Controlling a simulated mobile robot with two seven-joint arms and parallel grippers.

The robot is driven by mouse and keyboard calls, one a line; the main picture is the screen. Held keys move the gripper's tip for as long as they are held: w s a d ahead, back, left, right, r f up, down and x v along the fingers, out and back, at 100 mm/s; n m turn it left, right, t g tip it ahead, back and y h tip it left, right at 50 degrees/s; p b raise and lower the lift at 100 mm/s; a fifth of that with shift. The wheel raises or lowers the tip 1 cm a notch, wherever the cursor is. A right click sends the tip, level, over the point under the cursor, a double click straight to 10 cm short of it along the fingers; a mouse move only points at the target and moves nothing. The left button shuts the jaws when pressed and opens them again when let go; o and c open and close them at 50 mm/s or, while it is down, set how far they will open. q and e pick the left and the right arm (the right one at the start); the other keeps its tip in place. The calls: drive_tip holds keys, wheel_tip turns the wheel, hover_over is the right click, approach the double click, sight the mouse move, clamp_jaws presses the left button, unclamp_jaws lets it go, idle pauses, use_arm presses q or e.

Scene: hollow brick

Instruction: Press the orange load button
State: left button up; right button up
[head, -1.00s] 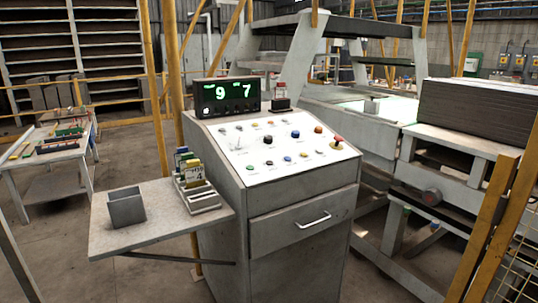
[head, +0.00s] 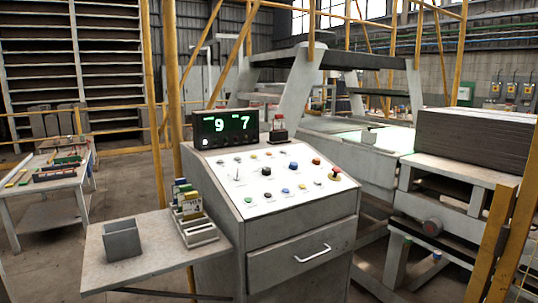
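The grey control console (head: 300,228) stands in the middle of the head view with a sloped white panel (head: 233,202) carrying several buttons in different colours. A small orange button (head: 316,161) sits near the panel's upper right. A larger red-orange mushroom-shaped knob (head: 335,174) is at the right edge, a little below it. The button labels are too small to read. Neither of my grippers is in view, and nothing covers the panel.
A display (head: 226,126) showing 9 and 7 stands on the console's back edge. A side shelf (head: 150,262) at the left holds a grey box (head: 122,240) and a card rack (head: 200,236). Yellow posts (head: 500,240) and machinery with stacked dark boards (head: 470,145) stand at the right.

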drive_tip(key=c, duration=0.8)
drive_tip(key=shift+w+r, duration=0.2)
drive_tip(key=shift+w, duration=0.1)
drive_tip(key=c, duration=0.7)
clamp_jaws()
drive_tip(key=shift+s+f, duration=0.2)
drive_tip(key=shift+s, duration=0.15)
